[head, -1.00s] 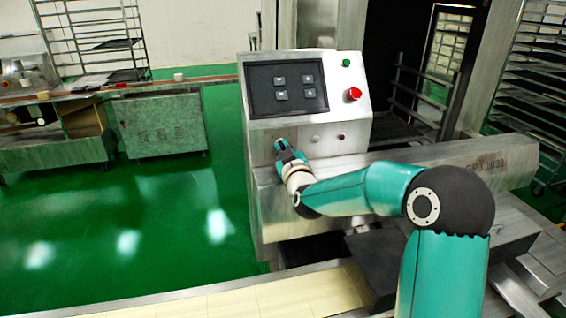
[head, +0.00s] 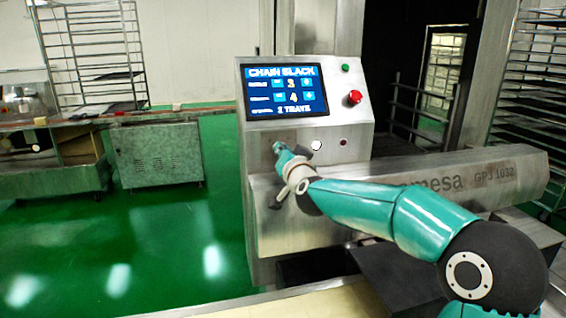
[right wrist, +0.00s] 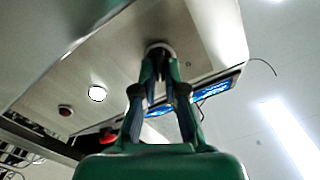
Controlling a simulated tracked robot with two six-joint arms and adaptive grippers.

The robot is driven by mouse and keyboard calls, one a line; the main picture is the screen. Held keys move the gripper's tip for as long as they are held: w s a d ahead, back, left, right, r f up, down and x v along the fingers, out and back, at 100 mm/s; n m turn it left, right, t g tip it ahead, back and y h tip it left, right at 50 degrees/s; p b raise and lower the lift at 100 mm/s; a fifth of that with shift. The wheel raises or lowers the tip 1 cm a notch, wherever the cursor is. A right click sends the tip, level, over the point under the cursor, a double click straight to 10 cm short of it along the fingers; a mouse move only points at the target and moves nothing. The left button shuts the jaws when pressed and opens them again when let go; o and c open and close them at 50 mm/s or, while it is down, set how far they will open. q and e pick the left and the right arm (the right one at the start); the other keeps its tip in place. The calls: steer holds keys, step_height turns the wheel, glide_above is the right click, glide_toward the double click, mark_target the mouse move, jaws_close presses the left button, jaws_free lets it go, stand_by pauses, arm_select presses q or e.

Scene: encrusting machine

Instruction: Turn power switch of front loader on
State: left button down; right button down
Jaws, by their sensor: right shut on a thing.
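The front loader's control box (head: 352,122) has a lit blue screen (head: 287,90) with white text reading "CHAIN SLACK" and numbers. My right gripper (head: 280,148) is at the lower left of the panel, below the screen, and hides most of the power switch in the head view. In the right wrist view, my right gripper (right wrist: 158,60) is shut on the round dark switch knob (right wrist: 159,46) at the panel face. A round white light (head: 316,145) glows right of the gripper. My left gripper is not in view.
A metal beam (head: 500,170) extends right. A grey cabinet (head: 160,157) stands left, with open green floor (head: 215,215) between.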

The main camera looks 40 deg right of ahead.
steer(key=shift+f+m+b, duration=0.15)
steer(key=shift+m+b, duration=0.3)
steer(key=shift+m, duration=0.3)
steer(key=shift+f+m+b, duration=0.15)
steer(key=shift+m+b, duration=0.25)
steer(key=shift+m, duration=0.35)
steer(key=c, duration=1.2)
jaws_free()
steer(key=shift+d, duration=0.1)
steer(key=shift+c, duration=0.2)
steer(key=shift+r, duration=0.1)
steer(key=shift+s+r, duration=0.1)
steer(key=shift+s, duration=0.15)
steer(key=v, duration=1.1)
steer(key=shift+s+a, duration=0.25)
